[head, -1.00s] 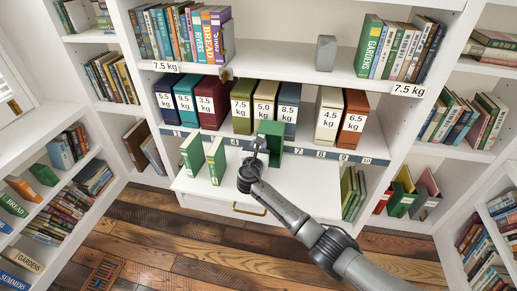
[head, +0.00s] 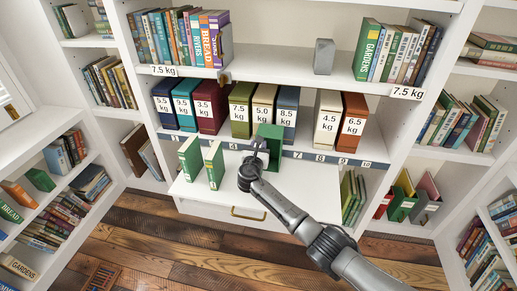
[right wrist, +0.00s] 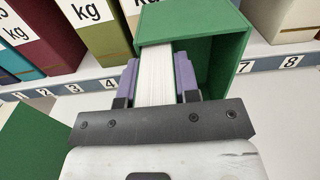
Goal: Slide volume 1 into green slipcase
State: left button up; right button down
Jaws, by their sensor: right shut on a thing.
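The green slipcase (head: 276,142) stands on the white pull-out board below the shelf of heavy volumes. In the right wrist view the slipcase (right wrist: 196,20) shows its open side toward me. My right gripper (right wrist: 154,92) is shut on a book with white page edges (right wrist: 155,70), taken to be volume 1. The book's far end is inside the opening, along its left wall, with empty space to its right. The purple finger pads are close to the opening. In the head view my right gripper (head: 256,155) is just in front of the slipcase. My left gripper is not in view.
Two green volumes (head: 190,158) (head: 214,166) stand on the board (head: 225,192) left of the gripper. Weight-labelled volumes (head: 240,110) line the shelf behind, above a numbered strip (head: 300,155). The board is bare to the right of the slipcase.

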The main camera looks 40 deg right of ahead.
jog(key=shift+w+d, duration=0.15)
jog(key=c, duration=0.8)
grip_release()
jog(key=shift+p+v, duration=3)
jog(key=shift+v, duration=3.9)
